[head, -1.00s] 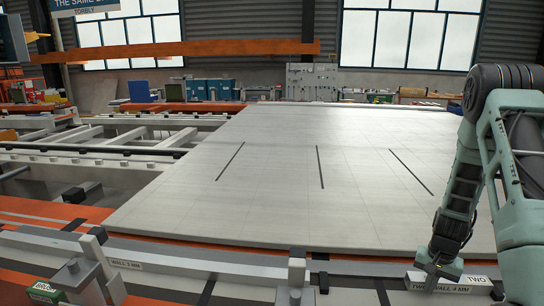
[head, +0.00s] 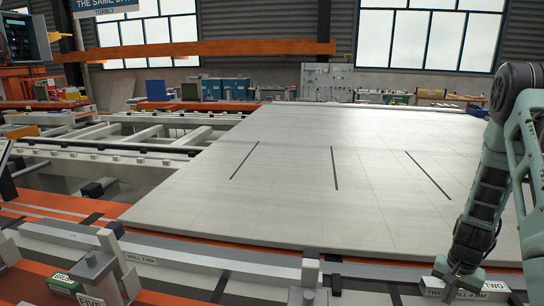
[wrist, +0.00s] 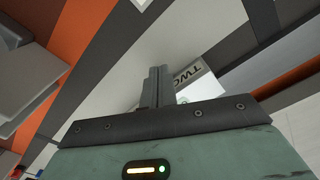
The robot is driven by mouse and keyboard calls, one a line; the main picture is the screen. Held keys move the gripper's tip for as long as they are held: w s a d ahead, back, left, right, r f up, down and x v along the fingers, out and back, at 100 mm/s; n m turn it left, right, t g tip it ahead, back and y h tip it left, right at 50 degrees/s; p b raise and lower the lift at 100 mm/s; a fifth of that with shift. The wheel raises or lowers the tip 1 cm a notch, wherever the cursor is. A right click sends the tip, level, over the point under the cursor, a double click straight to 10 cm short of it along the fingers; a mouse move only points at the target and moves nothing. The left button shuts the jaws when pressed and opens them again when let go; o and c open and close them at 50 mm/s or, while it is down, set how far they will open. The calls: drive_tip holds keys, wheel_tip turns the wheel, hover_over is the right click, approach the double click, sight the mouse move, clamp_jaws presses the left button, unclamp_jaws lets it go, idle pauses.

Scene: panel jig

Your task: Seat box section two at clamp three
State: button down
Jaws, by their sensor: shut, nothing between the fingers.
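Box section two (head: 505,297) is a pale bar with a "TWO" tag and a "WALL 4 MM" marking, at the lower right of the head view. Its white "TWO" label (wrist: 184,72) also shows in the wrist view, partly behind my gripper. My gripper (head: 449,292) points down at the marked part of this bar, its fingers shut and empty. In the wrist view the fingers (wrist: 158,82) stand together beside the label. Whether they touch the bar I cannot tell. No clamp marked three can be read in these views.
A grey clamp-like block tagged "FIVE" (head: 92,300) stands at the lower left, beside a green box (head: 62,284). Another bar (head: 170,264), marked "WALL 3 MM", lies near it. A grey upright post (head: 309,275) stands front centre.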

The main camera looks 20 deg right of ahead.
drive_tip(key=shift+s+a, duration=0.1)
wheel_tip(320, 180, up, 8)
drive_tip(key=p, duration=0.6)
idle(0.3)
